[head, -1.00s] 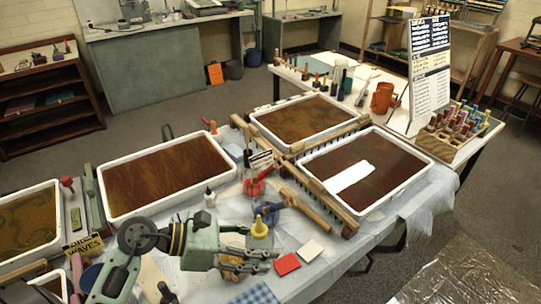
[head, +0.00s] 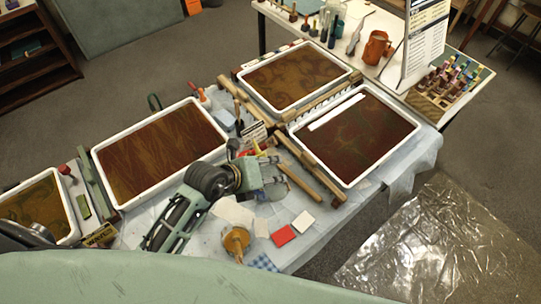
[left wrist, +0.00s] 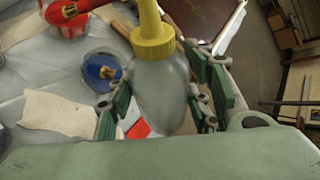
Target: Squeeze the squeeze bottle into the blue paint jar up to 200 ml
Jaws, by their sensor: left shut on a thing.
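The squeeze bottle (left wrist: 163,92) has a clear body and a yellow cap with a nozzle. It sits between the green fingers of my left gripper (left wrist: 165,108), which is shut on it. In the head view my left gripper (head: 268,180) is over the table, with the yellow nozzle (head: 257,149) beyond it. In the head view I cannot make the blue jar out behind the gripper. Its fill level is unreadable. My right gripper is not in view.
A red jar (left wrist: 66,16) stands beyond the blue one. Marbling trays (head: 160,211) (head: 349,186) flank the work area.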

